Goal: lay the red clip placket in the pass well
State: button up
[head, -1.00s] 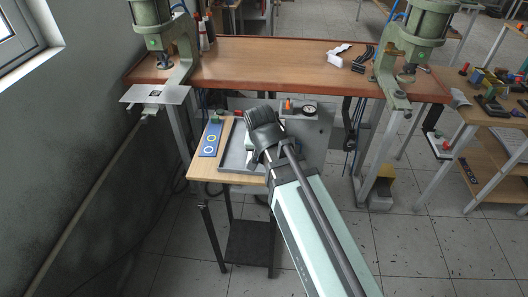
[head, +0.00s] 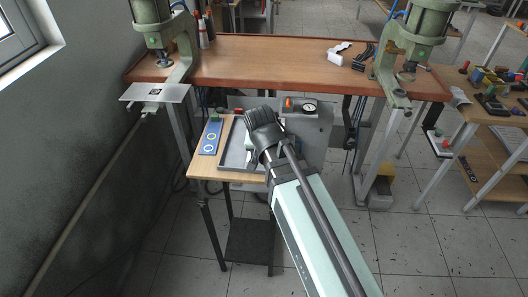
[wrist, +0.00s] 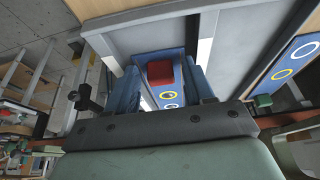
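In the wrist view a blue placket with a red block (wrist: 160,72) and pale and yellow ring marks lies in the grey tray, between and beyond my fingertips. My gripper (wrist: 162,75) has its two blue fingers apart, one on each side of the placket. A gap shows on the left side, and I cannot tell whether either finger touches it. In the head view my gripper (head: 262,125) is over the right part of the grey tray (head: 228,160) and hides the placket. I cannot tell which compartment is the pass well.
A blue plate with two rings (head: 209,138) lies left of the tray on the small wooden stand (head: 205,170). A grey box with a gauge (head: 310,108) stands behind. Two green presses (head: 155,40) flank the long bench (head: 260,60), whose middle is clear.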

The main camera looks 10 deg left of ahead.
jog(key=shift+o, duration=0.5)
jog(key=shift+r, duration=0.15)
jog(key=v, duration=1.3)
jog(key=shift+s+r, duration=0.15)
jog(key=shift+r, duration=0.05)
